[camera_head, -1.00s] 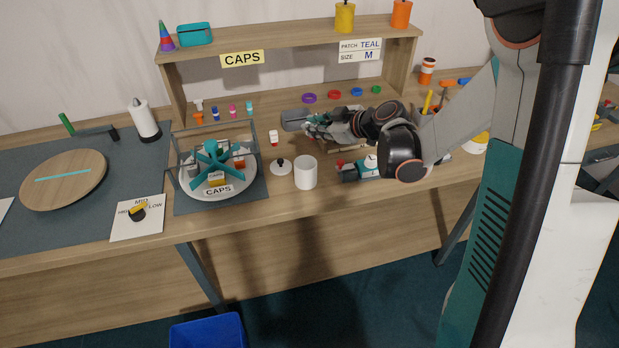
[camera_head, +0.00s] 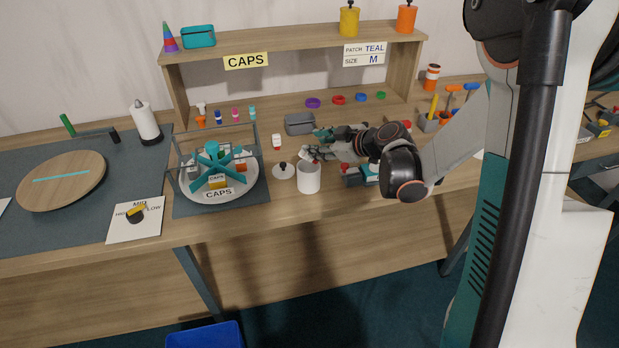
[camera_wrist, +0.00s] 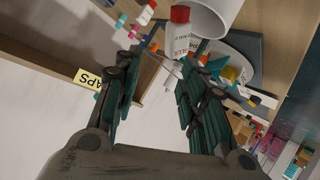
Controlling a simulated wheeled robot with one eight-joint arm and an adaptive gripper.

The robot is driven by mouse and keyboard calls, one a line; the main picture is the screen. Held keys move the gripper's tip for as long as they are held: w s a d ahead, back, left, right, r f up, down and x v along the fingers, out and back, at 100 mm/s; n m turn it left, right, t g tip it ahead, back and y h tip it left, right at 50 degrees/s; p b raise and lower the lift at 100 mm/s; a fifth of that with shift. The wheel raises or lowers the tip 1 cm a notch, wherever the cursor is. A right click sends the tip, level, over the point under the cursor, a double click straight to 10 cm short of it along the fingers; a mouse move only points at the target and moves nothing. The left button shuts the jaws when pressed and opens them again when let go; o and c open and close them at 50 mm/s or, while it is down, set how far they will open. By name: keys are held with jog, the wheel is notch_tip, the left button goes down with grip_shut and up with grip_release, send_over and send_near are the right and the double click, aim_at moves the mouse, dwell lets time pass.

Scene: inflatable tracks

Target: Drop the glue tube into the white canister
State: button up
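The glue tube (camera_wrist: 181,43) is white with a red cap. In the wrist view it lies at the fingertips of my gripper (camera_wrist: 160,62), its cap overlapping the rim of the white canister (camera_wrist: 222,12). My gripper is shut on the tube's flat end, its fingers still apart further back. In the head view my gripper (camera_head: 318,145) is just above and behind the upright, open canister (camera_head: 308,178). The tube (camera_head: 307,154) shows small there, above the table and close to the canister's rim. The canister's inside is mostly hidden.
A white lid with a black knob (camera_head: 283,171) lies left of the canister. A small red-capped bottle (camera_head: 276,143) stands behind it. A grey box (camera_head: 299,124) is behind my gripper. The carousel (camera_head: 240,187) stands to the left. The table in front of the canister is clear.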

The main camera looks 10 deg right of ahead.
jog(key=v, duration=1.2)
dwell(0.4)
